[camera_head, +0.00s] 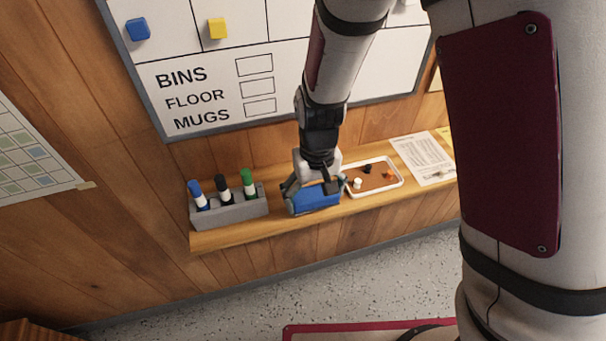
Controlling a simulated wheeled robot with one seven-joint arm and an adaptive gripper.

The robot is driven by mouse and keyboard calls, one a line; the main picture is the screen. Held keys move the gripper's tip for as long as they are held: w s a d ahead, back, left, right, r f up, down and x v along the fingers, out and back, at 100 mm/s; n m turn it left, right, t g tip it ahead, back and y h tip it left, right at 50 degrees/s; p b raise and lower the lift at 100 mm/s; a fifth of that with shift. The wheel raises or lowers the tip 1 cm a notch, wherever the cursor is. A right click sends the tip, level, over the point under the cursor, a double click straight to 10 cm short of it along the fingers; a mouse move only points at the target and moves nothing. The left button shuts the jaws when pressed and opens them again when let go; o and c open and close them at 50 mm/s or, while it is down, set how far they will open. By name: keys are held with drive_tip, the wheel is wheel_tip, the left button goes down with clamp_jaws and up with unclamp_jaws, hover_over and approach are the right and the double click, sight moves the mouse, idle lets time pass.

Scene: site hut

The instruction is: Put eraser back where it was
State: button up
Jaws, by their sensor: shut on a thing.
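The eraser (314,200) is a blue block at the wooden shelf below the whiteboard. My gripper (313,188) reaches down from above and is shut on it. The eraser is between the pen holder on its left and the white-rimmed tray on its right. My fingers hide part of its top and ends. I cannot tell whether its underside touches the shelf (230,238).
A grey holder (232,210) with blue, black and green markers stands at the shelf's left end. A white-rimmed tray (376,191) with small pieces is close on the right, then a paper sheet (422,158). The whiteboard (205,85) hangs behind, with blue and yellow magnets.

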sight(304, 188)
drive_tip(key=w, duration=0.1)
drive_tip(key=w+a, duration=0.1)
drive_tip(key=w, duration=0.1)
drive_tip(key=w+a, duration=0.1)
drive_tip(key=w, duration=0.1)
drive_tip(key=shift+a+f, duration=0.1)
drive_tip(key=shift+f, duration=0.15)
drive_tip(key=shift+f+p, duration=0.3)
drive_tip(key=shift+f, duration=1.45)
drive_tip(key=o, duration=1)
drive_tip(key=shift+f, duration=0.1)
drive_tip(key=shift+o, duration=0.2)
